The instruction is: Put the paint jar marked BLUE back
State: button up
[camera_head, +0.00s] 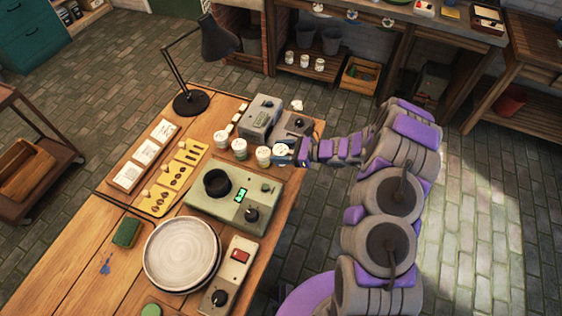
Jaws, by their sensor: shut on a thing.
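My gripper (289,156) is at the right edge of the table, at the right end of a row of small white paint jars. It is shut on a white jar (281,148), which is partly hidden by the fingers. To its left stand three more white jars, the nearest one (263,156) close beside the gripper, then a second (239,147) and a third (221,138). The labels are too small to read, so I cannot tell which jar is marked BLUE.
A grey-green device (225,207) with a dark round cup stands in front of the jars. A grey box (261,118) stands behind them. A white plate (182,254), a green sponge (127,232) and a black lamp (191,102) are also on the table.

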jog(key=shift+f+b, duration=0.4)
jog(key=shift+f, duration=2)
jog(key=shift+f, duration=0.15)
jog(key=o, duration=1.2)
